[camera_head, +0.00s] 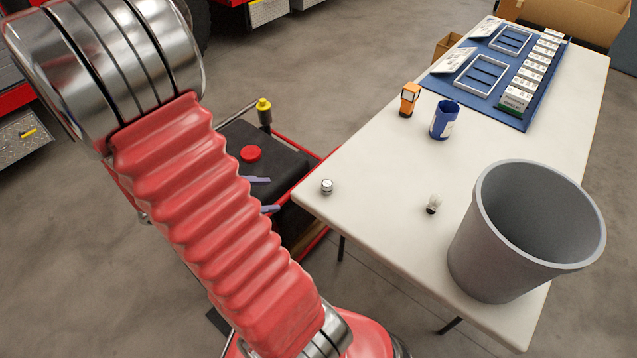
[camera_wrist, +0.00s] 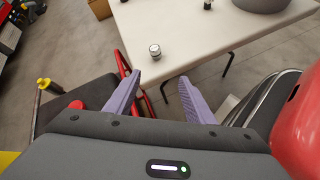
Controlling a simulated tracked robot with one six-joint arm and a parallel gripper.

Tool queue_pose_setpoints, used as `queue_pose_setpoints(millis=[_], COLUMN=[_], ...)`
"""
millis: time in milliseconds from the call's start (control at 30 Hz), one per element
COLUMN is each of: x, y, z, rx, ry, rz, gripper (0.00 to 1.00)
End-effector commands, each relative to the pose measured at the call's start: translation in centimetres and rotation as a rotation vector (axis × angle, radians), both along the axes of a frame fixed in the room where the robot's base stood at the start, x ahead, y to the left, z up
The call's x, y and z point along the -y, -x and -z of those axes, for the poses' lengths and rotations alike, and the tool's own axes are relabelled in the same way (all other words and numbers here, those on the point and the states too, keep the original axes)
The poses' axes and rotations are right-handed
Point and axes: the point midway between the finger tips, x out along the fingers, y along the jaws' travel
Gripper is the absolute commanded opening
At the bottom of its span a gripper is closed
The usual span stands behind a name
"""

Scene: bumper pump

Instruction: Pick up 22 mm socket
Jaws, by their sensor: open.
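A small silver socket (camera_head: 327,186) stands near the left front corner of the white table (camera_head: 385,165). It also shows in the wrist view (camera_wrist: 155,50), a little beyond my fingertips and between them from side to side. My gripper (camera_wrist: 157,82) has two purple fingers, spread apart with nothing between them. In the head view the fingers show partly to the left of the table, behind my red arm. A second small piece, silver and dark (camera_head: 433,204), is on the table further right; I cannot tell what it is or read any size marking.
A grey bin (camera_head: 485,255) stands on the table's right front part. A blue can (camera_head: 444,120) and an orange device (camera_head: 409,99) stand further back. A blue mat (camera_head: 456,92) holds frames and several white boxes. Table around the socket is clear.

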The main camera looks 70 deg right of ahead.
Motion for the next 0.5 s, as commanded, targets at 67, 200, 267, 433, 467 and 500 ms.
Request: queue_pose_setpoints(millis=[67, 200, 267, 433, 467, 500], x=[1.2, 3.2, 4.0, 5.7, 5.9, 6.1], y=[0.8, 1.9, 2.4, 3.5, 3.5, 3.7], z=[1.2, 3.2, 4.1, 6.3, 6.6, 6.9], rx=[-0.073, -0.189, -0.236, -0.341, -0.352, -0.365], ry=[-0.002, -0.005, -0.012, -0.028, -0.029, -0.033], rz=[-0.025, -0.082, -0.107, -0.171, -0.179, -0.187], gripper=[0.49, 0.49, 0.49, 0.49, 0.49, 0.49])
